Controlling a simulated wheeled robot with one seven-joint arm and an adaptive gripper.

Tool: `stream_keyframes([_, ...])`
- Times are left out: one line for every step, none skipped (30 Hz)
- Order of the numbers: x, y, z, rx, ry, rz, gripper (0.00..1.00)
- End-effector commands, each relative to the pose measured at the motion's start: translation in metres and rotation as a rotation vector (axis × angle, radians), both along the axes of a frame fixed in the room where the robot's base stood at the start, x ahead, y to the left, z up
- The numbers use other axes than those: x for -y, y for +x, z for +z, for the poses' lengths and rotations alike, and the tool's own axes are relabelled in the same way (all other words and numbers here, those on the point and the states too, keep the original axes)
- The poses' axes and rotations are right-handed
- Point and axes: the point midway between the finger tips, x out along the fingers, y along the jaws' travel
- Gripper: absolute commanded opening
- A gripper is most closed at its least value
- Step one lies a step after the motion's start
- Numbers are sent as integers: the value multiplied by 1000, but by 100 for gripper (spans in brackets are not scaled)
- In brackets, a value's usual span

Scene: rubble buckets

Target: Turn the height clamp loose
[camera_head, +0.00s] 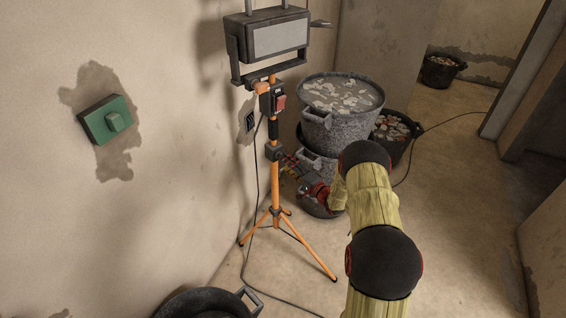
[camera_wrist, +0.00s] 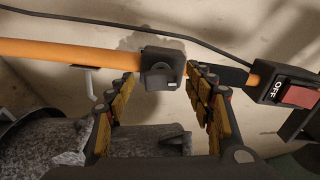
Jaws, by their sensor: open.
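The height clamp (camera_head: 272,152) is a small black block on the orange pole of the work-light tripod (camera_head: 276,185). In the wrist view the black clamp (camera_wrist: 162,64) shows close up with its squarish knob facing me. My gripper (camera_head: 290,160) is at the clamp from the right in the head view. In the wrist view my gripper (camera_wrist: 159,76) is open, with one yellow-padded finger on each side of the clamp. Its fingertips are near the clamp's sides; whether they touch cannot be told.
A work light (camera_head: 278,40) tops the stand; a red switch box (camera_head: 278,100) sits below it. Rubble buckets (camera_head: 340,130) stand stacked behind my arm. A black tub (camera_head: 205,303) lies at the front. A cable (camera_head: 257,190) hangs beside the pole. Floor at right is clear.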

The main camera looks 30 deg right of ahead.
Motion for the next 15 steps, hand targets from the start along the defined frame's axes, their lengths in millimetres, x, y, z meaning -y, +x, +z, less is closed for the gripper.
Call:
stream_keyframes([5,-12,0,-2,2,-4,53])
stream_keyframes([6,-18,0,-1,2,-4,53])
stream_keyframes([7,-26,0,-2,2,-3,53])
stream_keyframes([9,-32,0,-2,2,-4,53])
stream_keyframes([11,-38,0,0,1,-4,53])
stream_keyframes([12,-45,0,-1,1,-3,53])
stream_keyframes([13,-51,0,-2,2,-3,53])
stream_keyframes([14,-56,0,-2,2,-3,53])
stream_keyframes([15,-61,0,-1,1,-3,53])
stream_keyframes([16,-65,0,-1,1,-3,53])
stream_keyframes([17,-69,0,-1,1,-2,53])
stream_keyframes([18,-73,-1,-1,1,-1,53])
stream_keyframes([18,-76,-1,-1,2,-1,53])
stream_keyframes([18,-78,-1,-1,1,-1,53])
stream_keyframes([19,-80,-1,-1,1,-1,53])
